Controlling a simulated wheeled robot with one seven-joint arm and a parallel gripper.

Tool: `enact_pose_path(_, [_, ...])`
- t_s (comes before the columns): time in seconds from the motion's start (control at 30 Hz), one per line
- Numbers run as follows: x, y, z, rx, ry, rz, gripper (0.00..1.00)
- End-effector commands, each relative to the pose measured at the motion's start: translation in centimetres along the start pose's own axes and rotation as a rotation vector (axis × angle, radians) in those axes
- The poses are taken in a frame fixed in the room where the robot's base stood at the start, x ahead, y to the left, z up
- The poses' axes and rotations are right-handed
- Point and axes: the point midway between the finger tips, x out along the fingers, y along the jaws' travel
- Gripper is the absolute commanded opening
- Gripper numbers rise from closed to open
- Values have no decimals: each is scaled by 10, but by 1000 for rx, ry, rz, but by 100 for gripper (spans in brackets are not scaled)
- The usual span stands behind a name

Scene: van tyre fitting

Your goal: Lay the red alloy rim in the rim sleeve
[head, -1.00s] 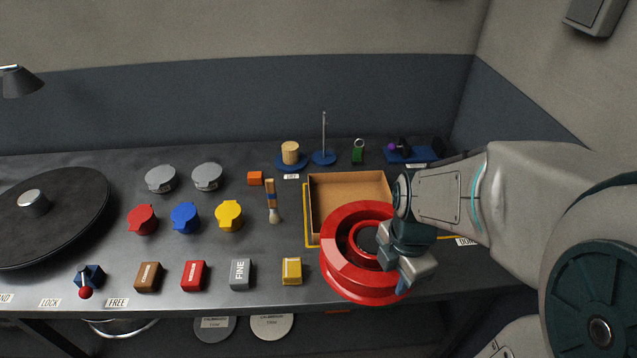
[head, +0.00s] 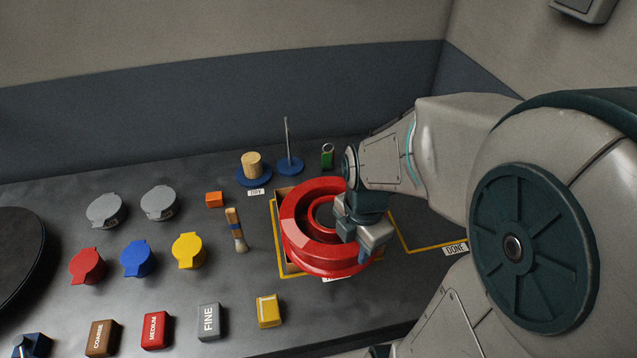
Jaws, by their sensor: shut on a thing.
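The red alloy rim (head: 303,215) is a wide red ring, held up at the right of the bench. My gripper (head: 345,235) is shut on its right side, and the fingertips are partly hidden by the wrist. The rim sleeve appears to be the brown open-topped box (head: 284,192) under and behind the rim. The rim covers most of it, and only its edges show at the upper left and lower left. I cannot tell whether the rim touches the box or hangs above it.
A brush (head: 236,230) lies left of the box. A blue-based pin (head: 289,150), a wooden plug on a blue base (head: 252,166) and a green item (head: 327,156) stand behind. A yellow-lined area marked DONE (head: 455,249) is right. Coloured blocks, including yellow (head: 269,310), line the front.

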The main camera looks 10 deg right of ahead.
Motion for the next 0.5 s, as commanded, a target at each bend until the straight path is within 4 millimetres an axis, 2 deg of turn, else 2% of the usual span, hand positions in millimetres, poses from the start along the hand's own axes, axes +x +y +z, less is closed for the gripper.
enact_pose_path(0.5, [37,55,30,3,0,1,0])
